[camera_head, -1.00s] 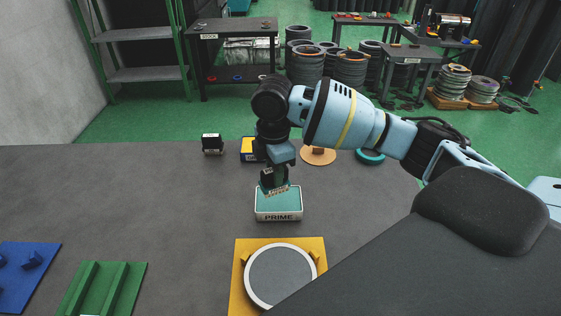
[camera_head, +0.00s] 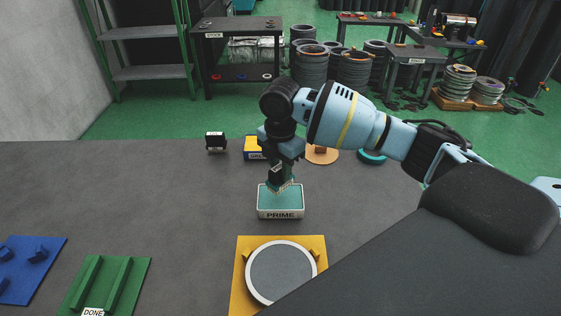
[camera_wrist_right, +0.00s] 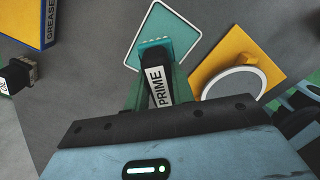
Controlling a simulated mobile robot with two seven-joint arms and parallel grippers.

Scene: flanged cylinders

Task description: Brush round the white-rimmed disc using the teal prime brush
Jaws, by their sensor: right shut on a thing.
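My right gripper (camera_head: 279,167) is shut on the prime brush (camera_head: 281,184), whose black handle carries a PRIME label in the wrist view (camera_wrist_right: 155,80). The brush points down and its teal bristles are at the teal pad of the PRIME tray (camera_head: 281,205). I cannot tell how firmly they touch. The white-rimmed disc (camera_head: 280,273) is grey and sits on a yellow plate (camera_head: 240,285) nearer me than the tray. My dark arm link hides part of its lower right. My left gripper is not in view.
A black labelled block (camera_head: 215,142), a yellow-and-blue box (camera_head: 252,147), a round wooden piece (camera_head: 322,155) and a teal ring (camera_head: 372,157) stand at the table's back. A green DONE rack (camera_head: 105,285) and a blue plate (camera_head: 25,275) lie left. The table's left middle is clear.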

